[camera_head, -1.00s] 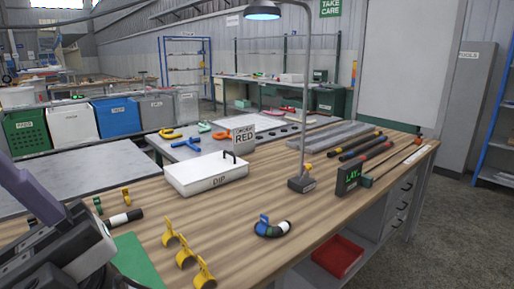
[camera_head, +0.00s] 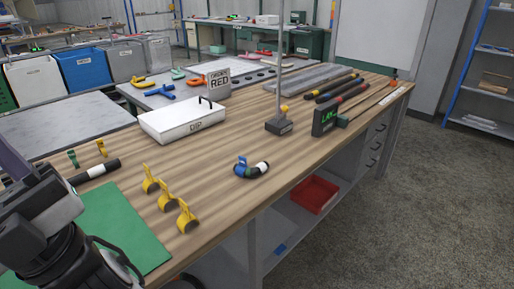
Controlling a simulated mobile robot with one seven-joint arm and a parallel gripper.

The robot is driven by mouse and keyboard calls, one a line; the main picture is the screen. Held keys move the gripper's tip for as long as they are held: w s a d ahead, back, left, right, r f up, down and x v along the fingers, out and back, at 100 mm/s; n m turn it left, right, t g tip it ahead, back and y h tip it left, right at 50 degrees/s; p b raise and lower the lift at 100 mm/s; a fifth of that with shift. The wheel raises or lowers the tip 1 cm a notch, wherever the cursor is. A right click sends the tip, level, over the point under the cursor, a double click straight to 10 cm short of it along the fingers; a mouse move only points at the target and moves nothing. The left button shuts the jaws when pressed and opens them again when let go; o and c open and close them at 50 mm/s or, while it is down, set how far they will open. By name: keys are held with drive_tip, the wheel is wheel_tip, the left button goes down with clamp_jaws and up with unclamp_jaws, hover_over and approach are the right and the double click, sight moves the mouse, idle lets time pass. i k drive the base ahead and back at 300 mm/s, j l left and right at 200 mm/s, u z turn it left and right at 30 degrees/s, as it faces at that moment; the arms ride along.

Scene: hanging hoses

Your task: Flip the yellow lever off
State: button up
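Several yellow parts show, and I cannot tell which is the task's lever. Three yellow ring-shaped pieces with upright tabs stand in a slanting row on the wooden bench: a rear one (camera_head: 150,181), a middle one (camera_head: 166,196) and a front one (camera_head: 186,217). A smaller yellow piece (camera_head: 101,148) stands farther left beside a green one (camera_head: 72,158). A small yellow part (camera_head: 284,108) also shows at the lamp base. My dark arm fills the lower left corner, left of and apart from the ring pieces. My gripper's fingers are not visible.
A green mat (camera_head: 107,228) lies at the bench's front left. A black hose piece (camera_head: 252,170) with a blue tab, a white DIP box (camera_head: 182,121) and a lamp base (camera_head: 279,126) stand on the bench. A red tray (camera_head: 314,194) sits below. Open floor lies right.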

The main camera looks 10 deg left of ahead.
sight(285, 108)
drive_tip(key=i+j, duration=0.1)
drive_tip(key=i, duration=0.4)
drive_tip(key=i+j, duration=0.1)
drive_tip(key=i, duration=0.45)
